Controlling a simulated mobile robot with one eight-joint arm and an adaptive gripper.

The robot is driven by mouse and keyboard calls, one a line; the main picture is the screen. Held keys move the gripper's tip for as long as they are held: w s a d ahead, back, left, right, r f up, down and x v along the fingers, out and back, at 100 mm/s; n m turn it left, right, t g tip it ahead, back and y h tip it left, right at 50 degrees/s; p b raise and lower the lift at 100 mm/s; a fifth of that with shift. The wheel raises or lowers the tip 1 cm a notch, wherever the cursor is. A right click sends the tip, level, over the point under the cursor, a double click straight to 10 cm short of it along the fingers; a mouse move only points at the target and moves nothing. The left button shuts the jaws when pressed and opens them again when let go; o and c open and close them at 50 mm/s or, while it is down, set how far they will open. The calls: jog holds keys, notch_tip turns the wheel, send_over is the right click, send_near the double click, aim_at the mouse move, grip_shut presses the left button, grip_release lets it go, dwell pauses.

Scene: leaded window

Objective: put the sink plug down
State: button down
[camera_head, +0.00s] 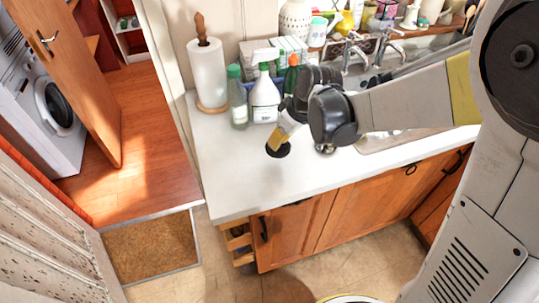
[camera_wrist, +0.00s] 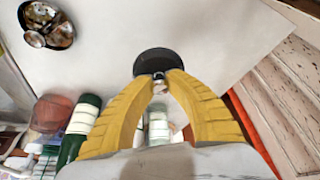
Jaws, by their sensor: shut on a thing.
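The sink plug (camera_wrist: 157,62) is a black disc with a small metal fitting on top. My gripper (camera_wrist: 160,84) has its yellow fingers closed on that fitting in the wrist view. In the head view the plug (camera_head: 278,150) is a dark disc just below my gripper (camera_head: 274,142), over the pale countertop (camera_head: 235,185). It is at or very near the surface; I cannot tell whether it touches. My fingers and wrist hide part of its top.
Green-capped bottles (camera_head: 237,100) and a white spray bottle (camera_head: 265,98) stand close behind my gripper. A paper towel roll (camera_head: 208,74) is at the back left. The wrist view shows a dark bowl of shells (camera_wrist: 64,36). The counter's front left is clear.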

aim_at(269, 148)
jog(key=shift+s+a+f+b, duration=0.15)
jog(key=shift+a+f, duration=0.3)
jog(key=shift+a, duration=0.2)
jog(key=shift+s+a+f+b, duration=0.15)
jog(key=shift+a+f, duration=0.25)
jog(key=shift+a, duration=0.2)
jog(key=shift+f+b, duration=0.8)
jog(key=shift+f, duration=1.05)
jog(key=shift+f, duration=0.1)
jog(key=shift+f, duration=0.15)
jog(key=c, duration=1.4)
grip_release()
jog(key=shift+o, duration=0.2)
